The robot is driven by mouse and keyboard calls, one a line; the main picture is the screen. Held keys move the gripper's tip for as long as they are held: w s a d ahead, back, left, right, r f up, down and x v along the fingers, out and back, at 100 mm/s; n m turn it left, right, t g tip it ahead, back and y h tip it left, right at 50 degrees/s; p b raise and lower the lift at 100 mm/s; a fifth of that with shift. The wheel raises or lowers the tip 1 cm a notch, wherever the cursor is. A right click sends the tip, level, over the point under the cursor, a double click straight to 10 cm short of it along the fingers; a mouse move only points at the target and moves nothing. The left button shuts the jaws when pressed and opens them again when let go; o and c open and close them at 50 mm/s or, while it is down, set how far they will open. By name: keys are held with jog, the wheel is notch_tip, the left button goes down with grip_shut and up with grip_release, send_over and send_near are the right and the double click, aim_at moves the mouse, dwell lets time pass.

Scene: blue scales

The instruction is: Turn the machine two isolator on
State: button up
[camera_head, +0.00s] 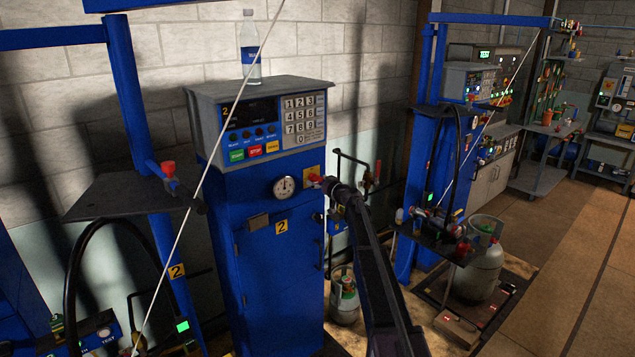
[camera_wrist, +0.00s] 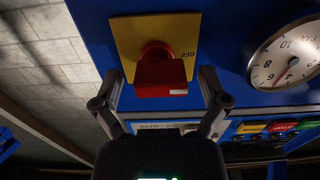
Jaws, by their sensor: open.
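The isolator is a red rotary knob on a yellow plate on the blue front of machine two. In the wrist view the red knob (camera_wrist: 158,72) stands between my open gripper fingers, with the plate (camera_wrist: 128,32) behind it; "OFF" is printed at the plate's right side. In the head view the knob (camera_head: 314,178) is small and partly hidden by my gripper (camera_head: 326,182), which reaches it from the right. My gripper also shows in the wrist view (camera_wrist: 156,82), one finger on each side of the knob. I cannot tell whether the fingers touch it. Machine two (camera_head: 285,262) is a blue cabinet labelled 2.
A round gauge (camera_head: 285,187) sits left of the knob. The keypad console (camera_head: 265,120) is above, with a water bottle (camera_head: 250,48) on top. A gas cylinder (camera_head: 344,300) stands beside the cabinet. Another blue machine (camera_head: 430,165) stands to the right, with open floor (camera_head: 560,235) beyond.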

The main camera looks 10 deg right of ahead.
jog(key=c, duration=1.2)
jog(key=shift+o, duration=0.2)
jog(key=shift+m, duration=0.4)
jog(key=m, duration=0.4)
jog(key=shift+r, duration=0.1)
jog(key=m, duration=0.4)
jog(key=shift+w+m, duration=0.1)
jog(key=shift+m, duration=0.3)
jog(key=m, duration=0.4)
jog(key=shift+d+r+m, duration=0.1)
jog(key=shift+m, duration=0.2)
jog(key=shift+w+m, duration=0.1)
jog(key=shift+m, duration=1.9)
